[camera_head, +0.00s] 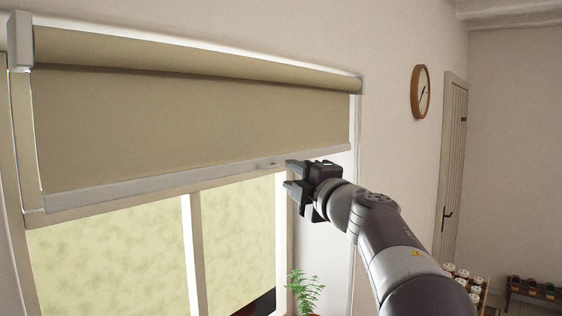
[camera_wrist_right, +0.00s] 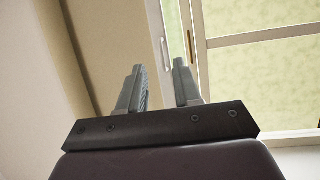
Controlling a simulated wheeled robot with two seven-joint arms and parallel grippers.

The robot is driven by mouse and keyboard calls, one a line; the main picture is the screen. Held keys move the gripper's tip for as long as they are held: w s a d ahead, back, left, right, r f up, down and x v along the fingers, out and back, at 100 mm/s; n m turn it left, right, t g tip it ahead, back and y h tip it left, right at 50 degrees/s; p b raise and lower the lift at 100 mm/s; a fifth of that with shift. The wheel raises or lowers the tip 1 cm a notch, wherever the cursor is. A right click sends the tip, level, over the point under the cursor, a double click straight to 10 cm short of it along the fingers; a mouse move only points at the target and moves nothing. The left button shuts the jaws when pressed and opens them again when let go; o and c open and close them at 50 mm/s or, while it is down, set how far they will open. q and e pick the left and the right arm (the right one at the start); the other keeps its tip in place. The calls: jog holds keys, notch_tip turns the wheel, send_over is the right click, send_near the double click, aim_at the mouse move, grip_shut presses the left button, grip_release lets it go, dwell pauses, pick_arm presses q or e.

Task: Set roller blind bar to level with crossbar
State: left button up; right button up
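The beige roller blind (camera_head: 190,110) hangs partly down over the window. Its pale bottom bar (camera_head: 130,189) has a small handle (camera_head: 268,163) near the right; the handle also shows in the right wrist view (camera_wrist_right: 166,53). The window's crossbar (camera_head: 120,208) appears just below the bar in the head view. My right gripper (camera_head: 290,173) is open, close to the handle on its right. In the wrist view its fingers (camera_wrist_right: 159,65) are apart, with the handle beyond the gap between their tips. Contact cannot be told. My left gripper is not in view.
A vertical window post (camera_head: 194,255) runs below the crossbar. A green plant (camera_head: 304,290) stands low by the window. A clock (camera_head: 420,92) hangs on the right wall, near a door (camera_head: 452,165). Shelves with small pots (camera_head: 532,289) are at lower right.

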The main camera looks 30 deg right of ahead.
aim_at(275, 167)
jog(key=w, duration=0.2)
jog(key=w+p, duration=0.1)
jog(key=w, duration=0.1)
jog(key=w+a, duration=0.1)
jog(key=w, duration=0.1)
jog(key=shift+w+r, duration=0.2)
jog(key=shift+r, duration=0.15)
jog(key=shift+s+d, duration=0.2)
jog(key=shift+d, duration=0.1)
jog(key=shift+w+a, duration=0.1)
jog(key=shift+w, duration=0.05)
grip_shut()
dwell(0.4)
